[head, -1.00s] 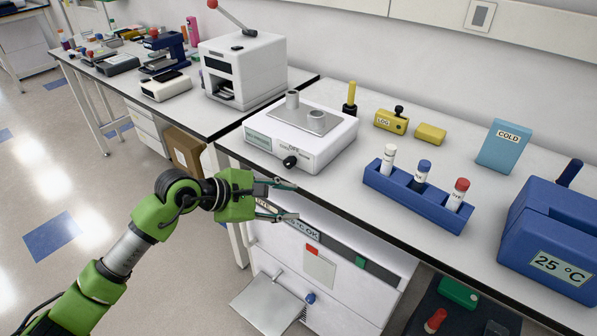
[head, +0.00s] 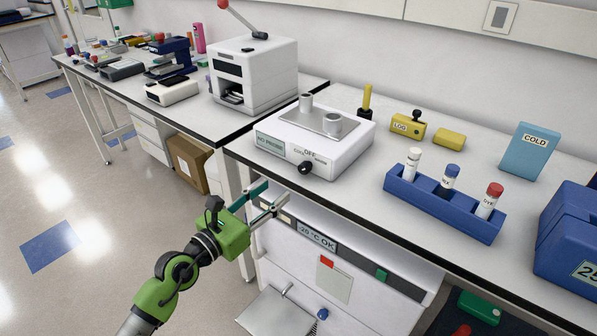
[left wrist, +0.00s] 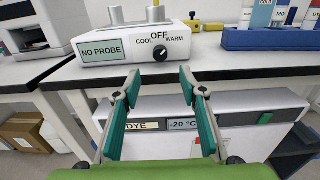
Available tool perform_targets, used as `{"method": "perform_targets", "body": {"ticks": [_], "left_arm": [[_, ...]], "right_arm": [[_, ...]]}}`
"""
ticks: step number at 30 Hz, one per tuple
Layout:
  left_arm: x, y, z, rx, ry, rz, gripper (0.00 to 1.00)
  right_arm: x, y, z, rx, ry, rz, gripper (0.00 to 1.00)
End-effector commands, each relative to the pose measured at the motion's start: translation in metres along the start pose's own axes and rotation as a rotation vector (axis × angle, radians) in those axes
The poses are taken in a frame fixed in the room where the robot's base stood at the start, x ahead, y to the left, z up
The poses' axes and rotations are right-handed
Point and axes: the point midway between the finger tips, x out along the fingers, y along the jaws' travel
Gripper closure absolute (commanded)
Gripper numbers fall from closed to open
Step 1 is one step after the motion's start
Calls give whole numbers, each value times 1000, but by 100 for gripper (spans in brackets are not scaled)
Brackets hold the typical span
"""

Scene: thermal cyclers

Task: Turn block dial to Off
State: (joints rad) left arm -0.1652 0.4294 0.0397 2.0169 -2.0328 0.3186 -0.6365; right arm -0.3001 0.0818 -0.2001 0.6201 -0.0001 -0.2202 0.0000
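The white block unit (head: 345,152) stands at the front edge of the bench, with two grey cylinders on its top plate. Its black dial (head: 305,168) is on the front face and also shows in the left wrist view (left wrist: 160,53), under the labels COOL, OFF and WARM. Its small white mark seems to lean up and right, toward WARM. The display (left wrist: 103,51) reads NO PROBE. My left gripper (head: 275,194) is open and empty, in front of and below the dial, apart from it. In the left wrist view its fingertips (left wrist: 160,75) frame the dial. My right gripper is not in view.
A blue rack (head: 440,203) with capped tubes stands right of the unit. A white press-like machine (head: 255,75) is on the left bench. A white cabinet (head: 350,265) reading -20 °C OK sits under the bench edge, close below my gripper.

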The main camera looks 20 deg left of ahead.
Motion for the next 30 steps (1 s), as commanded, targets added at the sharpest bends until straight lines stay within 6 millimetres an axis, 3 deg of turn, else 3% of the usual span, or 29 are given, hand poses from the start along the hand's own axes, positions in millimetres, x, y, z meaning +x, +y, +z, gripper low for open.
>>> {"method": "perform_targets", "body": {"ticks": [9, 15, 21, 30], "left_arm": [[62, 0, 1, 0, 0, -1, 62], [91, 0, 0, 1, 0, -1, 62], [104, -1, 0, 2, 1, -2, 62], [105, -1, -1, 2, 2, -2, 64]], "right_arm": [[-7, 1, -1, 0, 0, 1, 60], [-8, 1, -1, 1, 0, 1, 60], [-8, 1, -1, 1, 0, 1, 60], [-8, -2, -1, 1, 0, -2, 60]]}}
